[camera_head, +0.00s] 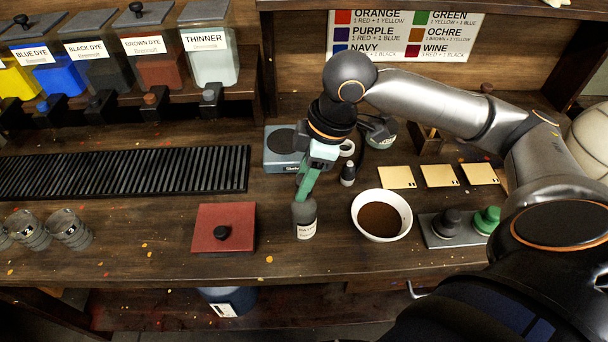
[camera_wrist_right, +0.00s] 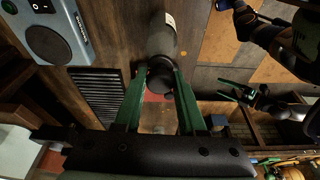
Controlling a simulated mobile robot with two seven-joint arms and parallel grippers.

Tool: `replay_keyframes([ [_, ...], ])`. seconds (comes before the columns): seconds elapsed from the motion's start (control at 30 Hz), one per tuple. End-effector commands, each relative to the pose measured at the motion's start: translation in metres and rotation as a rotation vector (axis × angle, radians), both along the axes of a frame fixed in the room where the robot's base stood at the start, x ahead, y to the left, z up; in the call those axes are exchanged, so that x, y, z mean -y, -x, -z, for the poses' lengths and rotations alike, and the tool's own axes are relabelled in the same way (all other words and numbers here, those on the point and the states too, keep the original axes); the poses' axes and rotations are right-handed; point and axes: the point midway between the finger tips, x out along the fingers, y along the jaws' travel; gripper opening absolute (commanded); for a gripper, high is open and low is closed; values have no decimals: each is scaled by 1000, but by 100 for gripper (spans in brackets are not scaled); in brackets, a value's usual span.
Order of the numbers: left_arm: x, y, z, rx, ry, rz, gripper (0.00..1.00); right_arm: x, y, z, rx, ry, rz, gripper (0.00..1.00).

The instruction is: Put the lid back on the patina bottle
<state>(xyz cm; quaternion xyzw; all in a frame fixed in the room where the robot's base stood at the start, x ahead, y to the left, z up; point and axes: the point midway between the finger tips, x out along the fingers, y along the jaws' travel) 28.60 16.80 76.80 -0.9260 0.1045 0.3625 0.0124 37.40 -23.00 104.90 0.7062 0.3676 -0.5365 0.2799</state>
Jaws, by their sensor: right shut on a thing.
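The patina bottle (camera_head: 304,222), grey-green with a pale label, stands upright near the table's front edge in the head view. My right gripper (camera_head: 304,192) points down at its top. In the right wrist view, the green fingers (camera_wrist_right: 160,82) are shut on a small dark lid (camera_wrist_right: 160,76) at the narrow end of the bottle (camera_wrist_right: 161,36). The fingers hide much of the lid in the head view. I cannot tell whether the lid is fully seated. My left gripper is not in the head view; a small green-fingered shape (camera_wrist_right: 250,96) in the wrist view may be it.
A red square with a black knob (camera_head: 224,227) lies left of the bottle. A white bowl of brown powder (camera_head: 381,217) is close on its right. A small dark bottle (camera_head: 348,174) and a scale (camera_head: 282,150) stand behind. A black slatted rack (camera_head: 125,171) lies left.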

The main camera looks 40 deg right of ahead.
Motion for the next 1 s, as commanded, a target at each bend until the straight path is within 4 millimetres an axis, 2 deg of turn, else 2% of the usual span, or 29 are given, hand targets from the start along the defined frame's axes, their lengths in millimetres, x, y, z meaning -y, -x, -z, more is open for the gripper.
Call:
replay_keyframes([
  [0.47,0,0,-2,0,0,0,92,0,0,0,0,0,0,0],
  [0.5,0,0,-2,0,0,0,92,0,0,0,0,0,0,44],
  [0.77,0,0,-2,0,0,0,92,0,0,0,0,0,0,74],
  [0.93,0,0,-2,0,0,0,92,0,0,0,0,0,0,75],
  [1.0,0,0,-2,0,0,0,92,0,0,0,-1,1,0,81],
])
